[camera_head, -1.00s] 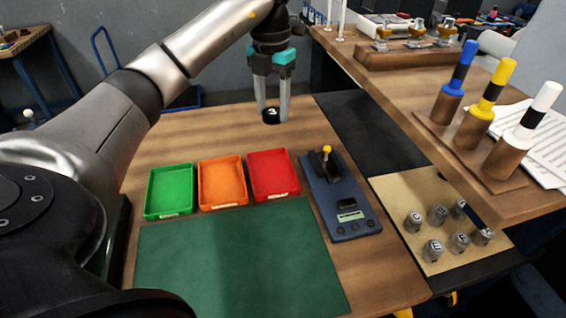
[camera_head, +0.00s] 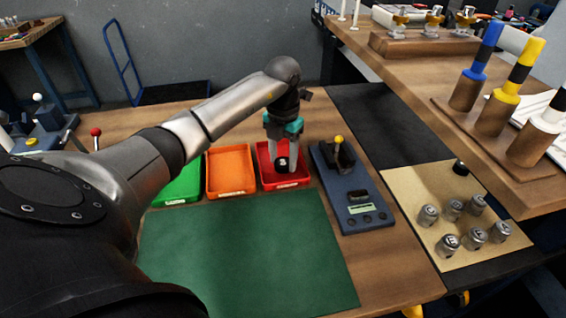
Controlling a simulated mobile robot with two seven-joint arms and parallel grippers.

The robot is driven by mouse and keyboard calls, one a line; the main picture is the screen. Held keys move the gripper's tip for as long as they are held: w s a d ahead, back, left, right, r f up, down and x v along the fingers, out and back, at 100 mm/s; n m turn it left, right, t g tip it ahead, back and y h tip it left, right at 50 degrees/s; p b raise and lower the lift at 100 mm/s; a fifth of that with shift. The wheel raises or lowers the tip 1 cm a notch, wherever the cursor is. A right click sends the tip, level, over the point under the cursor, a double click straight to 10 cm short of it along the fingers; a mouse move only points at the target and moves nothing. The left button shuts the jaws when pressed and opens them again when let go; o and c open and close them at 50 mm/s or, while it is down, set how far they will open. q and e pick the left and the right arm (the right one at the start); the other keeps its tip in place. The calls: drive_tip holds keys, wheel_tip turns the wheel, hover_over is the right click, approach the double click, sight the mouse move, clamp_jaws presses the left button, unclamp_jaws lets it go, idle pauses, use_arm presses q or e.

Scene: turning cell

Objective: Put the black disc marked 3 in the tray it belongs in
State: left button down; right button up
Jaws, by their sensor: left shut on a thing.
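The black disc marked 3 (camera_head: 282,162) is held between the fingertips of my left gripper (camera_head: 281,160). The gripper is shut on the disc, over the red tray (camera_head: 304,182). I cannot tell whether the disc touches the tray floor. The orange tray (camera_head: 230,172) is left of the red one and looks empty. The green tray (camera_head: 177,191) is farther left, partly hidden by my arm. My right gripper is not in view.
A blue gauge (camera_head: 352,186) with a yellow-knobbed lever stands right of the red tray. A green mat (camera_head: 245,250) lies clear in front. A tan board (camera_head: 455,215) with several grey marked cylinders is at right. Wooden posts stand on the right table.

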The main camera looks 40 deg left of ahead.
sight(283, 162)
use_arm(q)
drive_tip(key=shift+f, duration=0.8)
drive_tip(key=shift+f, duration=0.1)
drive_tip(key=shift+c, duration=1.3)
unclamp_jaws()
drive_tip(key=shift+r, duration=0.25)
wheel_tip(283, 162, up, 12)
drive_tip(key=shift+f+p, duration=0.15)
drive_tip(key=shift+p, duration=0.3)
